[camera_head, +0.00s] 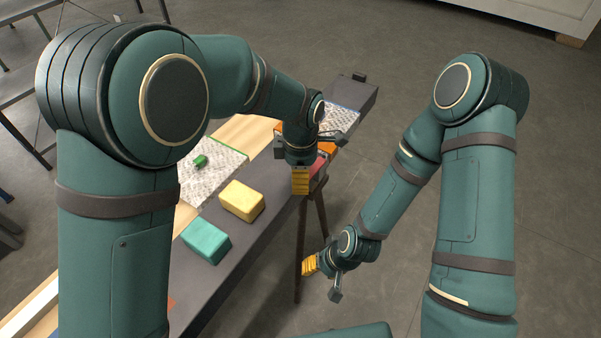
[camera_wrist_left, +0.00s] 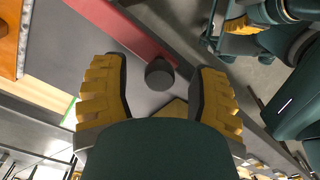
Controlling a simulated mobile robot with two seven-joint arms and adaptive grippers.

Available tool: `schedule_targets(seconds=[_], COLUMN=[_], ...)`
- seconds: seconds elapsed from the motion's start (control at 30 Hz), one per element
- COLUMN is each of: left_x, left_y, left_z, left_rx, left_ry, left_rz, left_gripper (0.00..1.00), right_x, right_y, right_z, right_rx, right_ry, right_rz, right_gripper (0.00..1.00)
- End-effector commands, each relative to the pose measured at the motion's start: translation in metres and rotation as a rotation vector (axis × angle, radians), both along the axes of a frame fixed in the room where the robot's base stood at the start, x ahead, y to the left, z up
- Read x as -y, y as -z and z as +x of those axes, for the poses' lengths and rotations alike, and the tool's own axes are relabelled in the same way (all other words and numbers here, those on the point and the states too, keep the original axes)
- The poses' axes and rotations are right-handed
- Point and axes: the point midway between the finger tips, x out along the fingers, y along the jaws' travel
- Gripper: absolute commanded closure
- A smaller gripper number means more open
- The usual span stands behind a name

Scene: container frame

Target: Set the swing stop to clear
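A red bar (camera_wrist_left: 125,28) lies on the dark grey beam in the left wrist view, with a dark round knob (camera_wrist_left: 159,75) by its end. These look like the swing stop. Part of the red also shows in the head view (camera_head: 318,166), beside my left gripper (camera_head: 300,181), which hides the rest. My left gripper's yellow ridged fingers stand apart in the wrist view, one each side of the knob with visible gaps. Whether the knob is at fingertip depth is unclear. My right gripper (camera_head: 311,265) hangs in the air right of the beam; its opening is not clear.
A yellow block (camera_head: 242,201) and a teal block (camera_head: 206,241) stand on the dark beam (camera_head: 246,247). A green piece (camera_head: 200,161) sits on a speckled mat (camera_head: 222,170) behind. An orange piece (camera_head: 328,148) is beyond my left gripper.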

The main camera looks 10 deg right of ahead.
Motion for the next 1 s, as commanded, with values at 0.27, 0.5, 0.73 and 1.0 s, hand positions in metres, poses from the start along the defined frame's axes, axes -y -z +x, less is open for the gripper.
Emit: schedule_targets(seconds=[0.27, 0.5, 0.73, 1.0], left_x=[0.001, 0.001, 0.000, 0.000], left_y=[-0.009, -0.052, -0.096, -0.119], left_z=[0.001, 0.001, 0.001, 0.000], left_rx=[0.004, 0.005, 0.004, 0.002], left_ry=[0.000, 0.001, 0.001, 0.001], left_rz=[-0.003, -0.004, -0.003, -0.001], left_gripper=[0.40, 0.40, 0.40, 0.40], right_x=[0.000, 0.000, 0.000, 0.000], right_y=[0.000, 0.000, 0.000, 0.000], right_z=[0.000, 0.000, 0.000, 0.000], right_rx=[0.000, 0.000, 0.000, 0.000], right_ry=[0.000, 0.000, 0.000, 0.000], right_rz=[0.000, 0.000, 0.000, 0.000], right_gripper=[0.53, 0.53, 0.53, 0.53])
